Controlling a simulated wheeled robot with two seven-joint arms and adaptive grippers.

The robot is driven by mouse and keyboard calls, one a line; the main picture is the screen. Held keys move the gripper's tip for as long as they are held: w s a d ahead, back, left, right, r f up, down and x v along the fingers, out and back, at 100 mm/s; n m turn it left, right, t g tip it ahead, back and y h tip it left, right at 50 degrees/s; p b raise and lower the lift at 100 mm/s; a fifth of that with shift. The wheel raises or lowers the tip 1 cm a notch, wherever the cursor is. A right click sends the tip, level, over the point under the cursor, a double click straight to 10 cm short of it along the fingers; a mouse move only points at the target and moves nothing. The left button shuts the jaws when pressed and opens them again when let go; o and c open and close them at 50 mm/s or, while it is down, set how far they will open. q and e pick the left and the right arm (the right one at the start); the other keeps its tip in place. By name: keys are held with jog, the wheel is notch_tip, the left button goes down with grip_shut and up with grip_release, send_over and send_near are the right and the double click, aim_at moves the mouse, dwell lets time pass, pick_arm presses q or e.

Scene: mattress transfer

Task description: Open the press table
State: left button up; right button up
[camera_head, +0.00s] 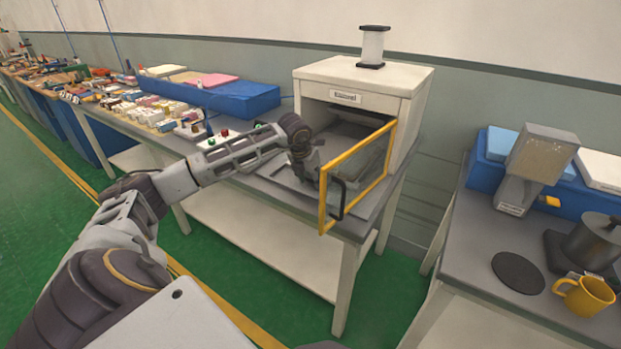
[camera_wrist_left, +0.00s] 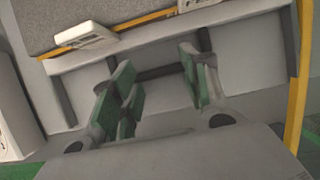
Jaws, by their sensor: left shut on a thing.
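The press (camera_head: 415,95) is a white box on a grey-topped bench. Its clear, yellow-framed door (camera_head: 352,181) is swung open toward me, with a dark door handle (camera_head: 340,198). A grey press table (camera_head: 352,150) lies low in the opening. My left gripper (camera_head: 304,172) is at the front of the opening, beside the door frame. In the left wrist view my left gripper's green-padded fingers (camera_wrist_left: 162,88) straddle a dark bar (camera_wrist_left: 160,72), which looks like a handle; the gripper is shut on it. The exact contact is partly hidden. My right gripper is not seen.
A white spool (camera_head: 372,46) stands on the press. To its left, a blue bin (camera_head: 240,98) and several small parts are on the bench. At right, another table (camera_head: 465,240) holds a yellow mug (camera_head: 584,296), a pot (camera_head: 597,240) and a dispenser (camera_head: 535,170). Green floor is free in front.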

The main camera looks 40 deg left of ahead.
pick_arm(q)
jog(key=shift+d+f, duration=0.3)
jog(key=shift+d, duration=0.1)
jog(key=o, duration=1.2)
jog(key=shift+o, duration=1.2)
jog(key=shift+s+r, duration=0.15)
jog(key=shift+r, duration=0.35)
jog(key=o, duration=0.7)
jog(key=r, duration=0.4)
jog(key=shift+s+a+r, duration=0.25)
jog(key=shift+s+r, duration=0.15)
jog(key=shift+o, duration=0.2)
jog(key=v, duration=0.6)
jog(key=shift+s+r, duration=0.2)
jog(key=shift+s, duration=0.4)
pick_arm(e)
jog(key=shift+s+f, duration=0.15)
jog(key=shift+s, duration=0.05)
